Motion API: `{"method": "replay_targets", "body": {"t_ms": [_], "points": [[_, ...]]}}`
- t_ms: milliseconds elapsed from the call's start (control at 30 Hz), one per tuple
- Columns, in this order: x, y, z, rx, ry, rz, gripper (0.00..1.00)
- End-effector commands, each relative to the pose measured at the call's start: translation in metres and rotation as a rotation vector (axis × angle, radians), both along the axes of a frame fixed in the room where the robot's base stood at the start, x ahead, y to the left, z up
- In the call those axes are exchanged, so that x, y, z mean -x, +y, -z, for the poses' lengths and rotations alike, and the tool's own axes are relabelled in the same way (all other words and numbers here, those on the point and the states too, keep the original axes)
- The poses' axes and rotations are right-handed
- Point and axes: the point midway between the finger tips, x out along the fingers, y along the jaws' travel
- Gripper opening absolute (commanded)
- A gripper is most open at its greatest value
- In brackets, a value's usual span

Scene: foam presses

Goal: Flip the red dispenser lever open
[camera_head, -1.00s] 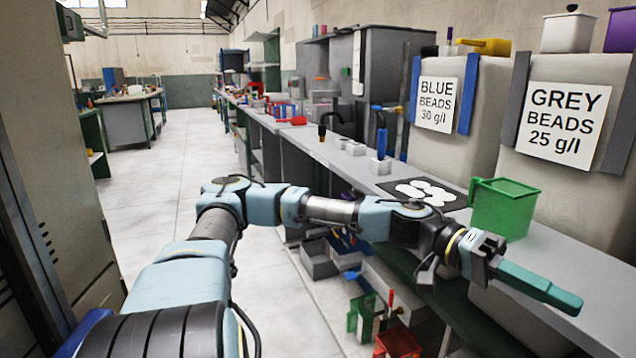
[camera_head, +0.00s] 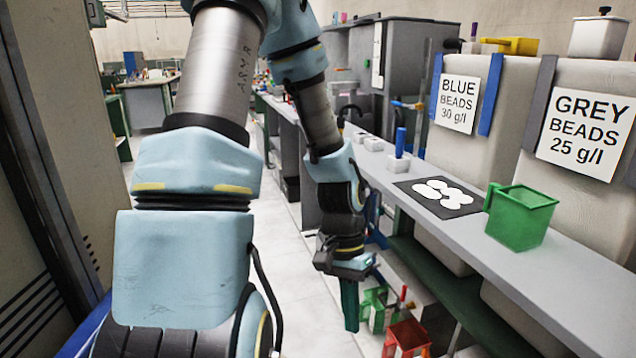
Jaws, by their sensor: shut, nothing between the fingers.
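My gripper (camera_head: 349,318) hangs from the arm with its green fingers pointing down, shut and empty, left of the counter's front edge. No dispenser lever can be made out for certain. A small upright red piece (camera_head: 403,294) shows low beside the counter, right of the gripper and apart from it. It is too small to tell whether it is a lever. A red open box (camera_head: 408,335) sits just below it. My arm hides part of the counter's far end.
A green jug (camera_head: 522,222) stands on the grey counter (camera_head: 590,285), with a black mat (camera_head: 415,192) farther back. Large bead containers (camera_head: 580,185) stand behind. Green containers (camera_head: 378,300) sit low beside the gripper. Open floor (camera_head: 295,265) lies left of the counter.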

Motion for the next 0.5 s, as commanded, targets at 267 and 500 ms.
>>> {"method": "replay_targets", "body": {"t_ms": [267, 500], "points": [[-0.060, 0.088, -0.086, -0.123, -0.300, -0.342, 0.00], [-0.072, 0.125, -0.130, -0.126, -0.427, -0.523, 0.00]]}}
